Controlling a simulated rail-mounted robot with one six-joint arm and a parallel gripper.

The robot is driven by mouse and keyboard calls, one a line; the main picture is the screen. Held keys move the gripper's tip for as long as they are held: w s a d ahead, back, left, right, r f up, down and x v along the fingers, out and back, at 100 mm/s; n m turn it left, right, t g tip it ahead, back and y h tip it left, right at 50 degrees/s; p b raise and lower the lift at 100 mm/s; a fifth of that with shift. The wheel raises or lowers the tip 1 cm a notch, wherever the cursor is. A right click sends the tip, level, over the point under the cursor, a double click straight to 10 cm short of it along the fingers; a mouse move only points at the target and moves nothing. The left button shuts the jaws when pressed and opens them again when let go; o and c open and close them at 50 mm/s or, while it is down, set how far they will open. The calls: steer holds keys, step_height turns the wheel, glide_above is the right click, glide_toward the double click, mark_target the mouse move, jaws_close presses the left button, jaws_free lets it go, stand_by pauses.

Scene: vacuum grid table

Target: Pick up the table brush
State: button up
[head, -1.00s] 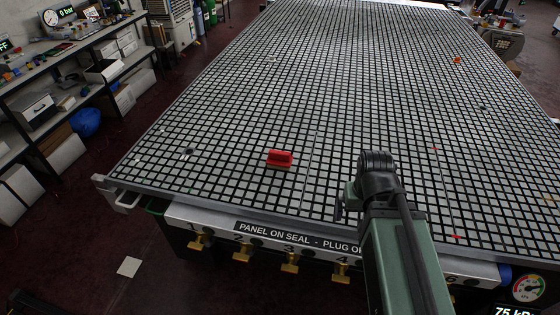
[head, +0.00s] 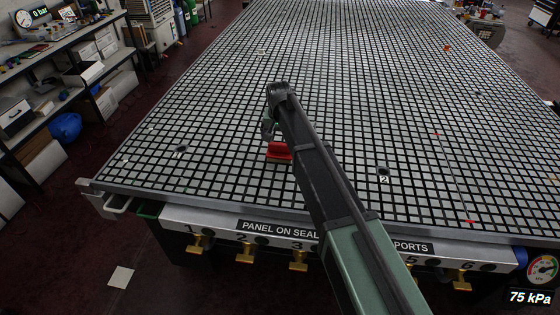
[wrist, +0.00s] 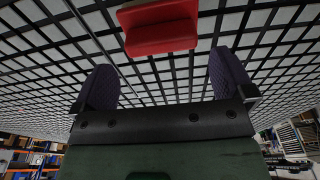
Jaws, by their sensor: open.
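The table brush is a red block with a raised grip (head: 278,151), lying on the grid table (head: 420,130) near its front edge. In the head view my arm partly covers its right side. In the wrist view the brush (wrist: 160,36) is at the top centre, beyond the fingertips and apart from them. My gripper (head: 268,128) is above the table close to the brush. In the wrist view my gripper (wrist: 164,75) has its two dark purple fingers spread wide, with nothing between them.
Brass valves (head: 299,262) line the table's front panel. A numbered port (head: 383,172) is on the surface to the right. Small red marks (head: 470,221) are farther right. Shelves (head: 80,75) stand off the left side. The grid around the brush is clear.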

mark_target(280, 144)
steer(key=f+b, duration=0.1)
steer(key=f, duration=0.1)
steer(key=f+b, duration=0.4)
steer(key=shift+w, duration=0.35)
steer(key=shift+r, duration=0.25)
steer(key=c, duration=0.8)
step_height(280, 144, up, 20)
steer(key=p, duration=2)
